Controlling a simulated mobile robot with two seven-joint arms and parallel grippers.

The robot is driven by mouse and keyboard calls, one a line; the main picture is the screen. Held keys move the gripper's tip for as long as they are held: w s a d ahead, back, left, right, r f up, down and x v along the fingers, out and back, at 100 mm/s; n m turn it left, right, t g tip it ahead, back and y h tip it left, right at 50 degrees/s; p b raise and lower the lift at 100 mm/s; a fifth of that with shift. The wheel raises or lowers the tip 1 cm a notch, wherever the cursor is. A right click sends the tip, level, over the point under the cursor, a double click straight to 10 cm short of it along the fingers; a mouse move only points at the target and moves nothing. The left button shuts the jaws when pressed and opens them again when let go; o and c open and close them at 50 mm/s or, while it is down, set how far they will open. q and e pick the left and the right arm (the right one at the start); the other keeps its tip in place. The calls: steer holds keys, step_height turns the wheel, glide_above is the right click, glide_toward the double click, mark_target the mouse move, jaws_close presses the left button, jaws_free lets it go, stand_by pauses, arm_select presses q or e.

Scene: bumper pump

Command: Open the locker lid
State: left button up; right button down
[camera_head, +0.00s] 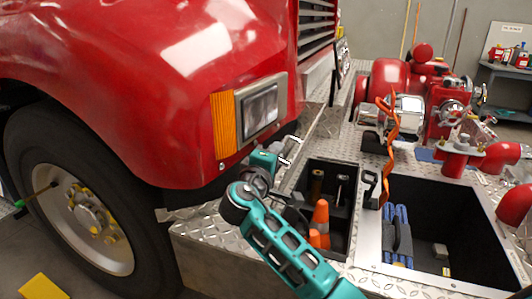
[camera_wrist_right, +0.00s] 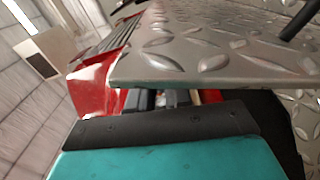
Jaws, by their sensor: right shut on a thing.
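The locker (camera_head: 347,208) is a dark open compartment in the diamond-plate bumper deck, with orange cones (camera_head: 320,220) inside. A diamond-plate panel that looks like its lid (camera_head: 298,178) stands raised along the locker's left side, seen nearly edge-on. My right gripper (camera_head: 290,150) is at the upper part of this panel, partly hidden by my teal arm. In the right wrist view the lid (camera_wrist_right: 215,45) fills the upper right, its edge just beyond the gripper (camera_wrist_right: 172,100). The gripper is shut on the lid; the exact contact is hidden. My left gripper is not in view.
The red truck body (camera_head: 150,90) and its headlight (camera_head: 260,108) stand close left of my right gripper. A larger open compartment (camera_head: 465,215) with blue items (camera_head: 397,235) lies to the right. An orange strap (camera_head: 390,150) hangs between them; the red pump (camera_head: 440,95) is behind.

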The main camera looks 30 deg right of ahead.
steer(key=shift+r, duration=0.2)
steer(key=c, duration=1.2)
jaws_free()
steer(key=shift+s, duration=0.1)
steer(key=shift+o, duration=0.3)
steer(key=shift+f, duration=0.1)
steer(key=v, duration=1.3)
